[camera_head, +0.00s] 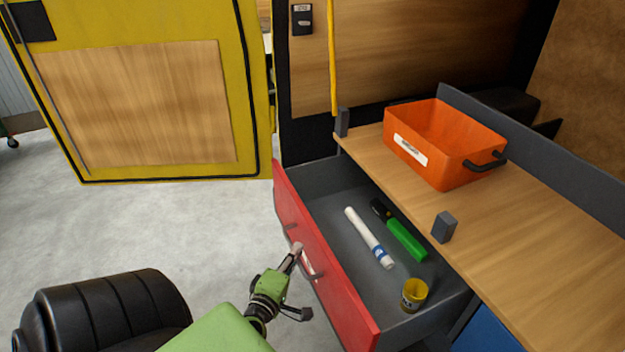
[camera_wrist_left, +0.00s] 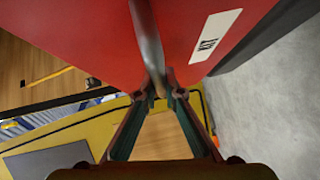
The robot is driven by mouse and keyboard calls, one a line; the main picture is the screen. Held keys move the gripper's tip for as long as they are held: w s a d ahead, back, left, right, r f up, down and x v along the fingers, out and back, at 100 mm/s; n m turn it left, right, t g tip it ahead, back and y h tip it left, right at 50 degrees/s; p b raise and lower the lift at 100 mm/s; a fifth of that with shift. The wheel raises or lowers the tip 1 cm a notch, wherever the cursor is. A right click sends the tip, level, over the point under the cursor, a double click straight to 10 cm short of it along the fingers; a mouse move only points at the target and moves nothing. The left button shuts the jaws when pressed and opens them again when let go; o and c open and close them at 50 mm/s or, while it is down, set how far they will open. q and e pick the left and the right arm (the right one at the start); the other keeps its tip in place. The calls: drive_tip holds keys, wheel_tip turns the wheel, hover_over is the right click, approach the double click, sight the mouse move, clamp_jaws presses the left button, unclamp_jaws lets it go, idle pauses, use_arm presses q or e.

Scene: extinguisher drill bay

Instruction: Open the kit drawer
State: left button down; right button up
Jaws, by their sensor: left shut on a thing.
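The kit drawer (camera_head: 312,255) has a red front and stands pulled out from under the wooden bench, its grey inside open to view. My left gripper (camera_head: 297,250) is at the drawer's front, shut on the bar handle (camera_head: 312,272). In the left wrist view the fingers (camera_wrist_left: 160,92) close around the grey handle (camera_wrist_left: 147,45), against the red front (camera_wrist_left: 95,35) with its white label (camera_wrist_left: 214,35). Inside the drawer lie a white marker-like tube (camera_head: 369,238), a green tube with a black end (camera_head: 405,238) and a small yellow pot (camera_head: 414,293). My right gripper is not in view.
An orange bin (camera_head: 440,145) with a label and black handle stands on the bench top (camera_head: 510,225). Small grey blocks stand at the bench's front edge. A yellow-framed panel (camera_head: 140,105) stands at the back left.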

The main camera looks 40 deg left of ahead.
use_arm(q)
drive_tip(key=shift+s+a, duration=0.3)
drive_tip(key=shift+s, duration=0.45)
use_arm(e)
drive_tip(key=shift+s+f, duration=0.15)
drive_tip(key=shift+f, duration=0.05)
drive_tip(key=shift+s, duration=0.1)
use_arm(q)
drive_tip(key=c, duration=2.1)
unclamp_jaws()
drive_tip(key=shift+c, duration=0.2)
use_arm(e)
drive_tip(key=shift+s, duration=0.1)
use_arm(q)
drive_tip(key=v, duration=1.2)
drive_tip(key=shift+f, duration=0.1)
